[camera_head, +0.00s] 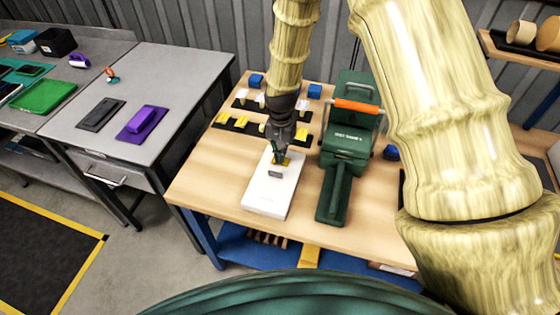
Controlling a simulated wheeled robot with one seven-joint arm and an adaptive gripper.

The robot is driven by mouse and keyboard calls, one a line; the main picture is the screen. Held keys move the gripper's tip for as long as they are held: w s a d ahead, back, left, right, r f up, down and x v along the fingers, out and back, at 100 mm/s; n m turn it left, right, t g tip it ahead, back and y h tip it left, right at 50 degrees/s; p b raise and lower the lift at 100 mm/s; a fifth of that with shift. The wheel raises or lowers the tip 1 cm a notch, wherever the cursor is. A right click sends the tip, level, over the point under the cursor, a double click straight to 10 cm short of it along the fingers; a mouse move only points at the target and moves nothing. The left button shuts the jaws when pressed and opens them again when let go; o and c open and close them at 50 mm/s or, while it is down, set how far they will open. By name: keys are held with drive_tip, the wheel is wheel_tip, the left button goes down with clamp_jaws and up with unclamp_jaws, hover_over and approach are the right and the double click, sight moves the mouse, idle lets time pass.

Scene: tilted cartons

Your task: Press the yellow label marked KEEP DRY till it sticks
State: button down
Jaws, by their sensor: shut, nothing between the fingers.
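A white carton (265,196) lies on the wooden bench, tilted in the picture, with its face toward me. A small yellow label (284,161) shows near the carton's far end. It is partly hidden by my gripper, and its lettering is too small to read. A small grey patch (274,173) sits just nearer on the same face. My gripper (276,156) points down at the yellow label, shut and empty. I cannot tell whether its fingertips touch the label. More yellow pieces (242,122) lie on dark strips behind the carton.
A green press (346,150) with an orange handle stands close on the carton's right. Blue blocks (256,80) are at the bench's back. The wooden bench top (212,172) is clear left of the carton. A grey table (180,80) with a purple tool (142,122) stands further left.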

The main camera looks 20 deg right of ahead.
drive_tip(key=shift+f+b, duration=0.35)
drive_tip(key=shift+f, duration=0.5)
drive_tip(key=shift+r, duration=0.1)
idle(0.6)
drive_tip(key=shift+r+p, duration=2.5)
drive_tip(key=shift+r, duration=0.95)
